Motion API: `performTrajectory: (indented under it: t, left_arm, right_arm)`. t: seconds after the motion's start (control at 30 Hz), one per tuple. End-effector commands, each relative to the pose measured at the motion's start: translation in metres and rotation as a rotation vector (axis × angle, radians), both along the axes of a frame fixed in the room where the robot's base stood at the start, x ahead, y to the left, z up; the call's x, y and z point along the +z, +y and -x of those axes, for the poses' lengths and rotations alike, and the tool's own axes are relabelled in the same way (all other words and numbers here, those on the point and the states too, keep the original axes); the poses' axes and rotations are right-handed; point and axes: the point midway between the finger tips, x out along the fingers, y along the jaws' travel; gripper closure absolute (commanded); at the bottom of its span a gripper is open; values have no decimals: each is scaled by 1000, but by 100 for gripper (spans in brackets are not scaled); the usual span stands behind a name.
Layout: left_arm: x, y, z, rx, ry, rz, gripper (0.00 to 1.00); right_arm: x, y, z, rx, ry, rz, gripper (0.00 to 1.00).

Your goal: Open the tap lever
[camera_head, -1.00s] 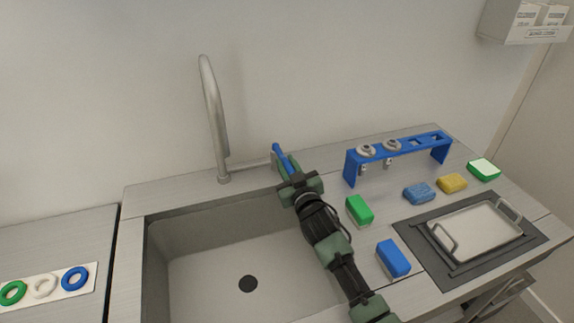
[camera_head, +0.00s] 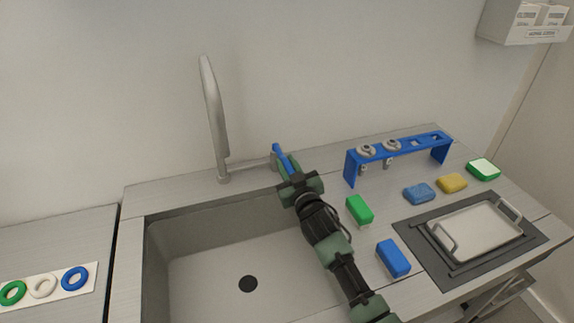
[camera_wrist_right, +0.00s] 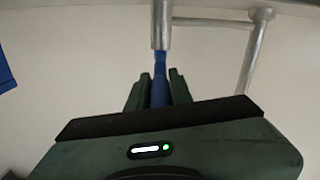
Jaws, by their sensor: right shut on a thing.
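The tap (camera_head: 213,110) has a tall metal spout behind the sink. A side arm runs right from its base to a blue lever (camera_head: 281,154), which leans up at a slant. My right gripper (camera_head: 291,172) is at the lever, its fingers on either side of it. In the right wrist view the blue lever (camera_wrist_right: 159,88) stands between the two green fingers of my right gripper (camera_wrist_right: 158,85), which is shut on it. The lever joins a metal cylinder (camera_wrist_right: 161,22) at the top. The lower lever is hidden by the gripper. My left gripper is not in view.
The sink (camera_head: 200,275) lies below my right arm. A blue rack (camera_head: 352,170) stands on the right, with a green sponge (camera_head: 360,210), blue sponge (camera_head: 393,258) and other sponges near it. A metal tray (camera_head: 475,232) lies at the right.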

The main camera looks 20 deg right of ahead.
Motion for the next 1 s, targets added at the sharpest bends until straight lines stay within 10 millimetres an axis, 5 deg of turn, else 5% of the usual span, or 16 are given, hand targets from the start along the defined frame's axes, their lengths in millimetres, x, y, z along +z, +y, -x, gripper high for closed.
performTrajectory:
  t: [0.33,0.97,1.0]
  left_arm:
    - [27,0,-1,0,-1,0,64]
    - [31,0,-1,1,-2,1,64]
    - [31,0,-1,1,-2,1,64]
  right_arm:
    - [4,-14,-3,142,-3,11,100]
    - [0,-26,-4,264,1,-2,100]
    - [0,-26,-4,264,1,-2,76]
